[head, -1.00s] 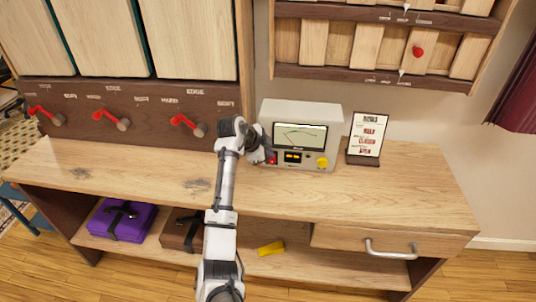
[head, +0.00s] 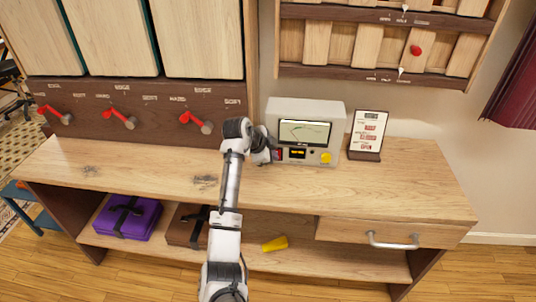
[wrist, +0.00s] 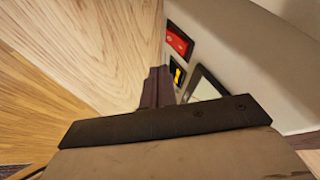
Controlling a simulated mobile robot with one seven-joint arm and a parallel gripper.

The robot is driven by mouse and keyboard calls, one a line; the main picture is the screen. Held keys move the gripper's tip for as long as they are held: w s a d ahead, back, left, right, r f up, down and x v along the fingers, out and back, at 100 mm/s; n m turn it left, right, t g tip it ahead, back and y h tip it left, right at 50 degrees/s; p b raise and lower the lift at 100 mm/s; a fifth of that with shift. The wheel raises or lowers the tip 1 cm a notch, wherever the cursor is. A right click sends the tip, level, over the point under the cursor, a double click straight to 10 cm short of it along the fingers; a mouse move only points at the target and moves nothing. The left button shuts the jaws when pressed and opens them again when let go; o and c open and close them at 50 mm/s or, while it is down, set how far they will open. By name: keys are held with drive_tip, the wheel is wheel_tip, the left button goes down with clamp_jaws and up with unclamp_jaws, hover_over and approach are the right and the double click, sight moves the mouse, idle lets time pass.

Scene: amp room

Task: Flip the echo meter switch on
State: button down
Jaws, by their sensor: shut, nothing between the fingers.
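The echo meter (head: 304,112) is a pale grey box on the wooden bench top, with a dial screen on its front. In the wrist view the red switch (wrist: 179,41) shows clearly, above a small black and yellow panel. My gripper (head: 270,156) is shut and empty, close beside the meter's left front corner. Its dark fingers also show in the wrist view (wrist: 157,88), a little below and left of the switch; contact cannot be told.
A yellow knob (head: 325,158) is at the meter's lower right. A framed sign (head: 367,132) stands to its right. Red levers (head: 195,122) stick out from the panel at the left. The bench top (head: 390,188) is clear in front of the sign.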

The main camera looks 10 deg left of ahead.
drive_tip(key=w+r+b+v, duration=0.1)
drive_tip(key=b+v, duration=0.2)
drive_tip(key=v, duration=0.7)
drive_tip(key=shift+w, duration=0.35)
